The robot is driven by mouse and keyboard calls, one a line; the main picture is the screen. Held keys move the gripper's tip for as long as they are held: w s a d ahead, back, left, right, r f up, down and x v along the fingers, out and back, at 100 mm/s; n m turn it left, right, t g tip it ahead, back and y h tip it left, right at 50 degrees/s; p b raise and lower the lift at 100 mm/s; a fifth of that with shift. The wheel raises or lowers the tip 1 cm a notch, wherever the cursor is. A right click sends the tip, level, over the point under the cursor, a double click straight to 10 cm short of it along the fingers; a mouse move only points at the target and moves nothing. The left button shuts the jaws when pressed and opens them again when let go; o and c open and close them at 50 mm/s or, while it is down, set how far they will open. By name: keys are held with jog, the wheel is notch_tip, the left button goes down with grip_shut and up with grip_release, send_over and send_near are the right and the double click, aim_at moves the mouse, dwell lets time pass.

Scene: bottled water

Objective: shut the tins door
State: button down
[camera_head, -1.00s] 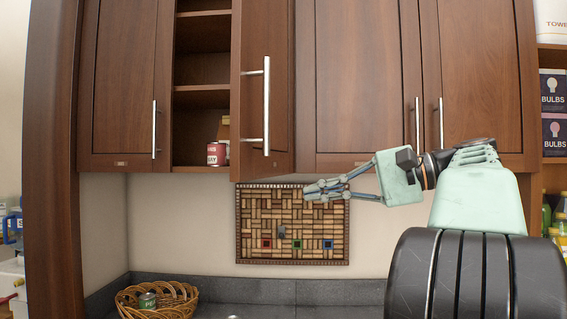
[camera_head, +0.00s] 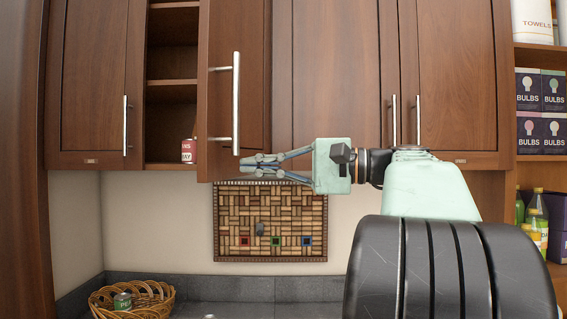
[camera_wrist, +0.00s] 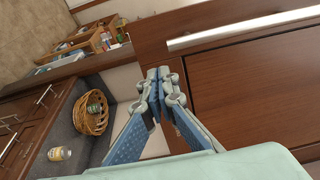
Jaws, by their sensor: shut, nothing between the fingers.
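The open cabinet door (camera_head: 220,100) is brown wood with a long vertical metal handle (camera_head: 236,105). It stands swung outward, leaving the shelves behind it (camera_head: 172,60) partly exposed. A red tin (camera_head: 188,150) sits on the bottom shelf, partly hidden by the door. My gripper (camera_head: 250,165) is shut and empty, pointing left near the door's lower right corner. In the wrist view my gripper's fingertips (camera_wrist: 162,75) are together and overlap the edge of the door (camera_wrist: 230,100), whose handle (camera_wrist: 235,30) shows above. I cannot tell whether they touch the door.
Closed cabinet doors (camera_head: 340,80) lie to the right, with handles. Below hang a cork board (camera_head: 270,200) and a counter with a wicker basket (camera_head: 160,305) holding a green tin (camera_head: 122,301). A shelf of bulb boxes (camera_head: 540,90) stands far right.

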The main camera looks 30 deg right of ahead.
aim_at(224, 165)
jog(key=shift+x, duration=1.5)
jog(key=shift+w, duration=0.1)
jog(key=shift+a, duration=0.1)
